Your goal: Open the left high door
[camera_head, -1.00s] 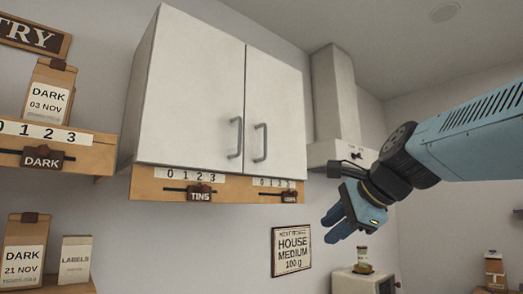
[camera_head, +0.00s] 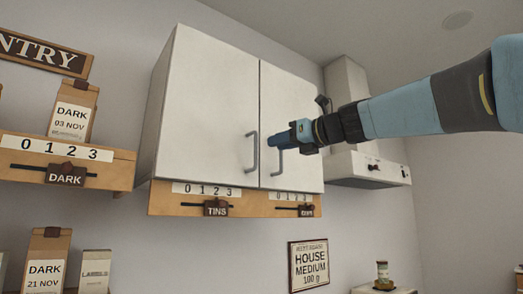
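The wall cabinet has a left high door (camera_head: 205,110) and a right high door (camera_head: 292,98), both white and shut. The left door's grey handle (camera_head: 252,152) stands upright near its right edge. The right door's handle (camera_head: 279,160) is just right of the seam, its upper part hidden behind my gripper. My gripper (camera_head: 272,139) is in front of the right door, with its blue fingers pointing left toward the handles. The fingers overlap each other from this side, so their opening is hidden. I cannot tell whether they touch the right handle.
A wooden rail with sliders (camera_head: 240,203) runs under the cabinet. A range hood (camera_head: 367,165) stands to the right. A shelf with a DARK slider (camera_head: 110,165) and coffee bags is at the left. The wall between shelf and sign (camera_head: 308,265) is clear.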

